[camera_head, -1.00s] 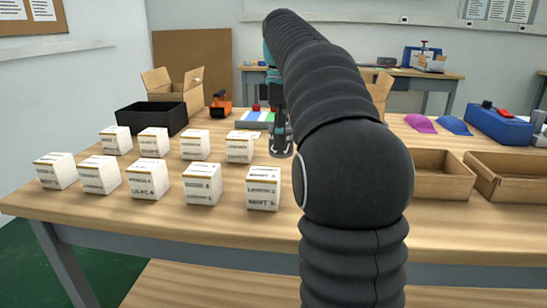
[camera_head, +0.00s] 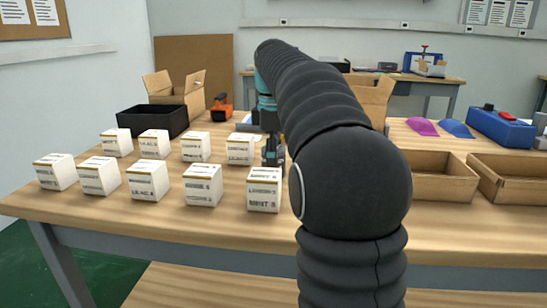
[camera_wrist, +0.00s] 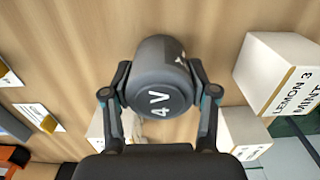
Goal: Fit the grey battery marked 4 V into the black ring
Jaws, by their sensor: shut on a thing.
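The grey battery (camera_wrist: 158,62) is a dark cylinder with a white "4 V" on its end, large in the wrist view. My gripper (camera_wrist: 158,92) is shut on it, one finger on each side. In the head view my gripper (camera_head: 273,155) is over the table, just right of the back row of white boxes. The battery is hard to make out there, and I cannot tell if it touches the tabletop. I do not make out the black ring in either view; my arm covers part of the table.
White labelled boxes (camera_head: 203,185) stand in two rows on the left of the table (camera_head: 120,210). Some are close to my gripper. A black bin (camera_head: 152,120) is behind them. Open cardboard trays (camera_head: 443,178) and a blue device (camera_head: 500,128) are on the right.

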